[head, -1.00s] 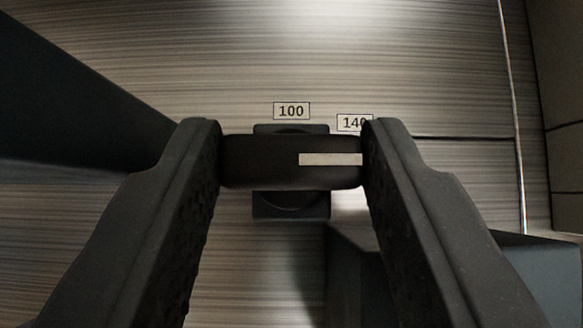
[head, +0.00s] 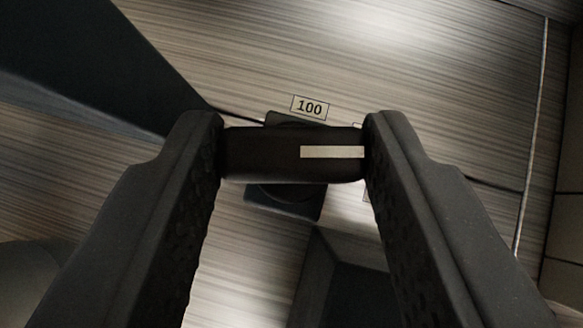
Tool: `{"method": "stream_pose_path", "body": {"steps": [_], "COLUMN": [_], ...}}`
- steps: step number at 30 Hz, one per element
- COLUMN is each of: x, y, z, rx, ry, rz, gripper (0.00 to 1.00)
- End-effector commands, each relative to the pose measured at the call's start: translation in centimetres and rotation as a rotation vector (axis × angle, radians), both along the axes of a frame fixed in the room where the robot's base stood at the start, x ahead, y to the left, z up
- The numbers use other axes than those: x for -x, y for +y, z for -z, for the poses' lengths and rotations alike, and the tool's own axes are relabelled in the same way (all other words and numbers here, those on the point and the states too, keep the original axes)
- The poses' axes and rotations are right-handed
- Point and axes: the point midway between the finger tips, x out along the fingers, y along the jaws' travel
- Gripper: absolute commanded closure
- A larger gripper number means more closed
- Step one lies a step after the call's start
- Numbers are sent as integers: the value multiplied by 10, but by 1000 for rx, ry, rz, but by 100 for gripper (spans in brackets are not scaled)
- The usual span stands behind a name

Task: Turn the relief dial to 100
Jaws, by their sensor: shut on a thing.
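The relief dial has a dark bar-shaped knob (head: 262,155) with a pale pointer stripe (head: 332,152) on its right half. The stripe points to the right in the picture, below and right of the 100 label (head: 309,107), not at it. The knob sits on a dark square base (head: 285,203), which looks tilted. My gripper (head: 294,152) is shut on the knob, one finger at each end. The label to the right of 100 is almost wholly hidden by the right finger; only slivers of label edges show beside it.
A dark box-like part (head: 345,280) stands out below the dial, close to the right finger. A large dark block (head: 90,60) fills the upper left. The brushed metal panel (head: 420,70) is bare above and to the upper right.

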Motion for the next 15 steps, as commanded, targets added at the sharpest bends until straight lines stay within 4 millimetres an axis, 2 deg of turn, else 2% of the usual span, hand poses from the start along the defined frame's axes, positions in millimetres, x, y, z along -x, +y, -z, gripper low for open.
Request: {"method": "stream_pose_path", "body": {"steps": [11, 12, 15], "x": [1, 1, 1], "y": [0, 0, 0], "z": [2, 2, 2], "rx": [0, 0, 0], "ry": [3, 3, 2], "rz": [-4, -4, -4], "gripper": [85, 53, 53]}}
